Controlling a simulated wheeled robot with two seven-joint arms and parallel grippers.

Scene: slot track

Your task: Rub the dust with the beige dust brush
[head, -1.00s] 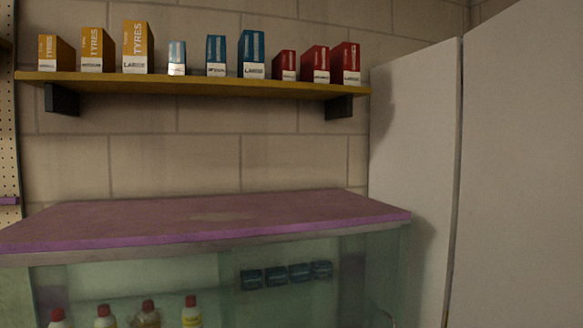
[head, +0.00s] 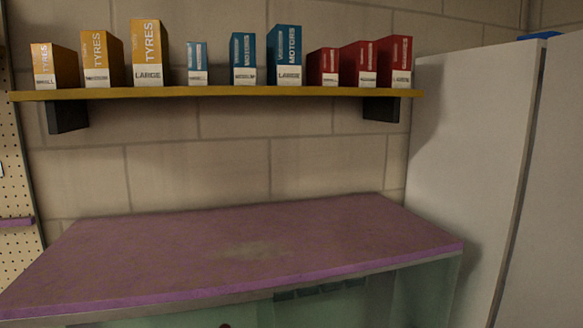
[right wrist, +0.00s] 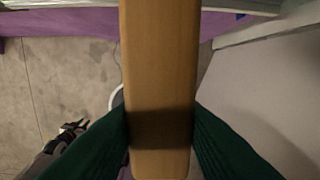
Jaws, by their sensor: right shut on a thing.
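The dust (head: 250,250) is a pale greenish smudge in the middle of the purple counter top (head: 370,232) in the head view. In the right wrist view my right gripper (right wrist: 160,125) is shut on a long beige-brown wooden piece, the dust brush (right wrist: 160,60). It runs up the middle of that view between the green fingers. Its bristles are not visible. The brush does not show in the head view, so it is apart from the dust.
A yellow shelf (head: 220,94) above the counter carries yellow, blue and red boxes (head: 285,55). A tall white cabinet (head: 470,150) stands close to the counter's right end. A pegboard (head: 15,190) is at the left. The counter top is otherwise bare. Its front is glass.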

